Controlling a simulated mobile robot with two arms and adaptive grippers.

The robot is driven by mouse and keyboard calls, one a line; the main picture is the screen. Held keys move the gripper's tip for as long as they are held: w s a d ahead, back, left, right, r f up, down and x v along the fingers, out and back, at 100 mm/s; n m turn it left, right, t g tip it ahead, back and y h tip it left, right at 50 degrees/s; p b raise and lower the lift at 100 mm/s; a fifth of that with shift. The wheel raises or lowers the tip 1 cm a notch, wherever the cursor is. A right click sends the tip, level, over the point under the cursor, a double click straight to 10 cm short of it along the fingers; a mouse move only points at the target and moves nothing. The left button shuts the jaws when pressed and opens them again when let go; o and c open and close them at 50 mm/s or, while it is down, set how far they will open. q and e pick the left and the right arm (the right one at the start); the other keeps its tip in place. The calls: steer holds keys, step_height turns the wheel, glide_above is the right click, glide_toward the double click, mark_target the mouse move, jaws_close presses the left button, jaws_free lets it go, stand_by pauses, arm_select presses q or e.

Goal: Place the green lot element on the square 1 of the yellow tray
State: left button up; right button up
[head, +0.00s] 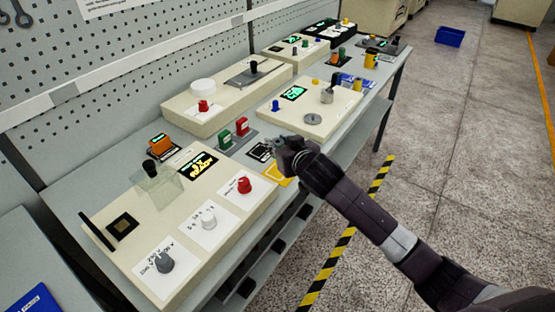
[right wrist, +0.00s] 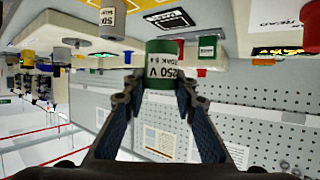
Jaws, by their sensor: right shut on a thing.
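The green lot element (right wrist: 164,50) is a cylinder with a white label reading 250 V. In the right wrist view it sits between the fingertips of my right gripper (right wrist: 161,92), which is shut on it. In the head view my right gripper (head: 277,146) is above the front edge of the bench, just behind the yellow tray (head: 279,177). The tray lies flat by the beige panel, partly hidden by the gripper and wrist. Its numbered squares cannot be read. The held element is hardly visible in the head view. My left gripper is not in view.
Green (head: 225,139) and red (head: 242,126) blocks stand left of the gripper. Another beige panel (head: 330,122) is beyond it. A black square piece (head: 260,152) lies next to the tray.

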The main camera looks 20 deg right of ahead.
steer(key=shift+f, duration=3.45)
steer(key=o, duration=1.2)
steer(key=shift+c, duration=0.2)
steer(key=v, duration=1.2)
steer(key=shift+b, duration=0.45)
